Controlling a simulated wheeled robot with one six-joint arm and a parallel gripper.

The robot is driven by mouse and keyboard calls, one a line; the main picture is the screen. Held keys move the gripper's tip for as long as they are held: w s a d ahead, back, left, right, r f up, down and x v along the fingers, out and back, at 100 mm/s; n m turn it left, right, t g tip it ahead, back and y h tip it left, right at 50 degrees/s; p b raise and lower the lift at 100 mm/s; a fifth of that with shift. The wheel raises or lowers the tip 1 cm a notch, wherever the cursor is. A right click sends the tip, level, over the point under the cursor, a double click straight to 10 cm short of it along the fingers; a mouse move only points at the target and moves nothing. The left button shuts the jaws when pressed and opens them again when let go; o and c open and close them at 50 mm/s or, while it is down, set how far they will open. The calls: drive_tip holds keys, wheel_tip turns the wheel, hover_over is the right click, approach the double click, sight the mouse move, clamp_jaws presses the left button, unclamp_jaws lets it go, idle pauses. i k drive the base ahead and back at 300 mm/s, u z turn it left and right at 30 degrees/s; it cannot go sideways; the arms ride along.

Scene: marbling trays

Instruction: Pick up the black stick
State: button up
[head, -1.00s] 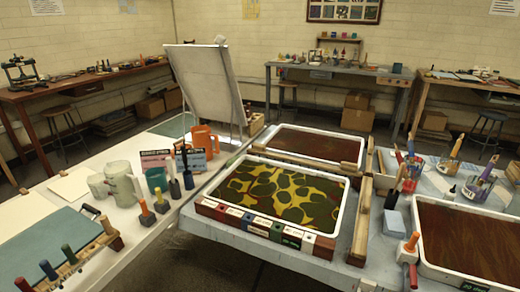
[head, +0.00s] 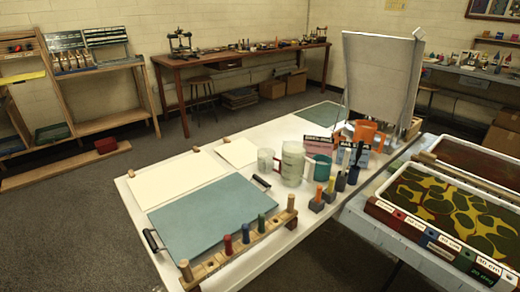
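A slim black stick (head: 354,172) stands upright on the white table, at the right end of a short row of handled tools. Beside it on the left is a dark blue-grey tool (head: 341,180), then a yellow-handled one (head: 330,189) and an orange-handled one (head: 318,197), each with a dark block at its foot. The stick's lower end is too small to make out clearly. My gripper is not in view.
A wooden rack (head: 245,243) with coloured handles lines the blue tray (head: 205,215). Open floor (head: 90,230) lies left.

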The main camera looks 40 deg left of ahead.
sight(360, 147)
drive_tip(key=u, duration=0.7)
drive_tip(key=i, duration=1.2)
drive_tip(key=u, duration=0.35)
